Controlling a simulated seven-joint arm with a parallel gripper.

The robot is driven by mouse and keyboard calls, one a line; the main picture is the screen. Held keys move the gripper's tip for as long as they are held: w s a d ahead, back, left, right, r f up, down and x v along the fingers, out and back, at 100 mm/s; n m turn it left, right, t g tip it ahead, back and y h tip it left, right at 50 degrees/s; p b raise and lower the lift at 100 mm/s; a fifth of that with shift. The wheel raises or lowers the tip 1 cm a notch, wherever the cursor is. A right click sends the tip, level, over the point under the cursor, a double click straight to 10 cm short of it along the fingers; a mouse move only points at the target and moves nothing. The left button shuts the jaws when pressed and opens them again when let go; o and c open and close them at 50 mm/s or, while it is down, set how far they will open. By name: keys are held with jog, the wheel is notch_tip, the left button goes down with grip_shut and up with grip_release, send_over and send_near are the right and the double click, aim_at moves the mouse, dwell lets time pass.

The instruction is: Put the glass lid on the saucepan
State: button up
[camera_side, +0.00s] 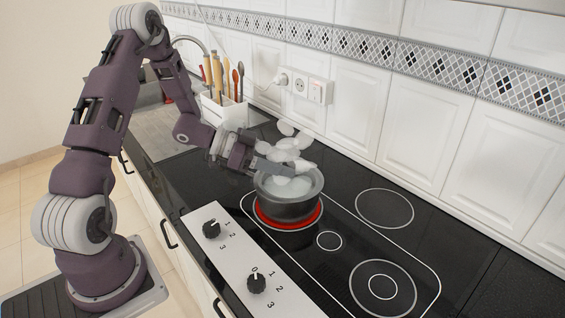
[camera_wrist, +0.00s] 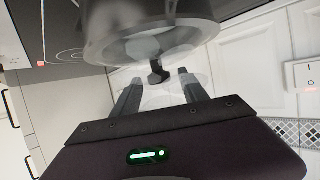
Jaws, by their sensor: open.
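The grey saucepan (camera_side: 287,211) stands upright on a red-glowing burner in the side view. It fills the top of the wrist view (camera_wrist: 105,50). The clear glass lid is hard to make out; its dark knob (camera_wrist: 157,74) stands out from the pan's mouth in the wrist view. The lid appears to lie over the pan's mouth, but I cannot tell whether it is fully seated. My gripper (camera_side: 284,168) is over the pan's back-left rim. In the wrist view its two fingers (camera_wrist: 159,78) are apart, one on each side of the knob.
Pale steam puffs (camera_side: 287,142) hang above the pan. A white utensil holder (camera_side: 226,112) stands behind my gripper. The control panel (camera_side: 240,262) lies in front.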

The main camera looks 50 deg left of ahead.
jog(key=v, duration=1.2)
jog(key=w+r+n+t+y, duration=0.25)
jog(key=w+r+y, duration=0.35)
jog(key=r+y, duration=0.5)
jog(key=s+d+n+g+h, duration=0.1)
jog(key=s+d+n+g, duration=0.1)
jog(key=s+d, duration=0.6)
jog(key=s+d+n+g+h, duration=0.1)
jog(key=s+d+n+g, duration=0.2)
jog(key=s+d, duration=0.6)
jog(key=s+g, duration=0.2)
jog(key=s, duration=0.6)
jog(key=shift+f+h, duration=0.25)
jog(key=shift+h, duration=0.05)
